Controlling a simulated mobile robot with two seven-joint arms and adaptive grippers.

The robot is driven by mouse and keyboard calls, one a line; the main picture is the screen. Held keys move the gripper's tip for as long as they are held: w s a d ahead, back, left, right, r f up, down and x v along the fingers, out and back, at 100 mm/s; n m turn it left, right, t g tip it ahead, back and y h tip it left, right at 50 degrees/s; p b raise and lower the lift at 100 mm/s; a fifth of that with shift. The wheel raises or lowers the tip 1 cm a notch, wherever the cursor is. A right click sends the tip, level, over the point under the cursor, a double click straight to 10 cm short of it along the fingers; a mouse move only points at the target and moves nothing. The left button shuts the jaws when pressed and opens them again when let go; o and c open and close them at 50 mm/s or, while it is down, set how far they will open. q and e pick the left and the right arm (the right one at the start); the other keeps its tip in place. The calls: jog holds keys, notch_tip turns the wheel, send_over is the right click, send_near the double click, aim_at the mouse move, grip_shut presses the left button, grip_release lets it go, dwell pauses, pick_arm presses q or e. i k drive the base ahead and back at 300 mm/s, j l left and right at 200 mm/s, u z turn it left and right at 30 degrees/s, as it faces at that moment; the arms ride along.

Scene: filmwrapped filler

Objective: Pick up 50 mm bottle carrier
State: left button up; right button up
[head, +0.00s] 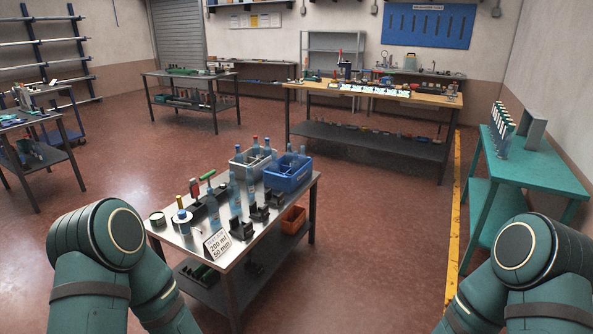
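A steel-topped table (183,246) stands in front of me, left of centre. A white sign (217,246) reading "200 ml 50 mm" stands at its near edge. Several small black holders (259,214) sit in a row behind and to the right of the sign. Which of them is the 50 mm bottle carrier, I cannot tell for sure. Several bluish bottles (213,212) stand among them. A blue crate (289,179) and a grey crate (238,168) with bottles are at the table's far end. Both my arms show at the lower corners, but neither gripper is in view.
A tape roll and a tin (157,219) are at the table's left. An orange bin (293,219) is on the lower shelf. A teal bench (545,160) stands at the right, a wooden-topped workbench (420,98) farther back. Open floor lies between the table and the teal bench.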

aim_at(259, 210)
jog(key=i+z, duration=0.25)
jog(key=i, duration=1.2)
jog(key=i+l+u, duration=0.15)
jog(key=i+u, duration=0.3)
jog(key=i+l+u, duration=0.35)
jog(key=i+u, duration=0.15)
jog(key=i, duration=0.15)
jog(key=i+l+u, duration=0.8)
jog(key=l+u, duration=0.15)
jog(key=l, duration=0.25)
